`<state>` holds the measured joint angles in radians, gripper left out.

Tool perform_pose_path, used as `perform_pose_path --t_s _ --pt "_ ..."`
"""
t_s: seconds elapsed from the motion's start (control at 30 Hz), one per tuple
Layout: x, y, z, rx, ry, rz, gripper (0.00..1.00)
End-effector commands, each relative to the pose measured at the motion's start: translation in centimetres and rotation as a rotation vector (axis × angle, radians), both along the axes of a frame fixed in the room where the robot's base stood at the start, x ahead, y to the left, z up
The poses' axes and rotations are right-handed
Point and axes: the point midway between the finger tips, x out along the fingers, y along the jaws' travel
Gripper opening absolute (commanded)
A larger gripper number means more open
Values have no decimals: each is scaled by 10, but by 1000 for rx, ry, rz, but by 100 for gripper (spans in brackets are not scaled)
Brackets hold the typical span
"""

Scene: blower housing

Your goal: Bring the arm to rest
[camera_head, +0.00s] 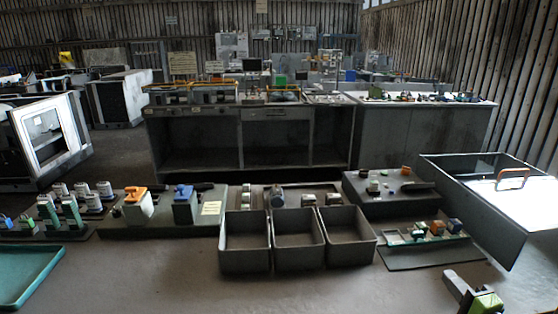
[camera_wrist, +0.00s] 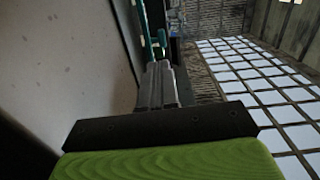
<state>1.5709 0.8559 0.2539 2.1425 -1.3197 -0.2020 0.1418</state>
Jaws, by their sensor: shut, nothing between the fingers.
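My gripper (camera_head: 452,277) is at the bottom right of the head view, with a green part behind its dark fingers. It is over the bare grey surface in front of the right-hand stand, apart from every object. In the wrist view its grey fingers (camera_wrist: 160,82) are together and empty, beyond a black bar and a green block. Most of my arm is outside the head view.
Three grey open bins (camera_head: 298,266) stand in the middle. A large open grey box (camera_head: 470,205) with an orange handle is at right, near a small stand (camera_head: 425,258). A teal tray (camera_head: 25,275) lies at left. The front middle surface is clear.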

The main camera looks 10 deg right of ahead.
Motion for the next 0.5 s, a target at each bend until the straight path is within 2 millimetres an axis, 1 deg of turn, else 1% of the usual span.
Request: perform_pose_path --t_s 0.03,0.07,0.1,0.17,0.2,0.23,0.27,0.3,0.37,0.4,0.47,0.5 --pt "13 20 10 -42 35 61 0" --pt "22 37 15 -78 70 114 0" --pt "34 65 22 -141 132 200 0" --pt "48 117 33 -268 245 355 0" --pt "52 151 39 -362 324 457 0" --pt "51 174 44 -430 383 525 0" --pt "48 196 49 -499 435 588 0" --pt "42 222 56 -590 503 662 0" --pt "26 255 69 -727 594 756 0" --pt "13 273 78 -814 650 804 0" --pt "-9 295 95 -941 722 858 0" --pt "-26 306 108 -1020 762 883 0"
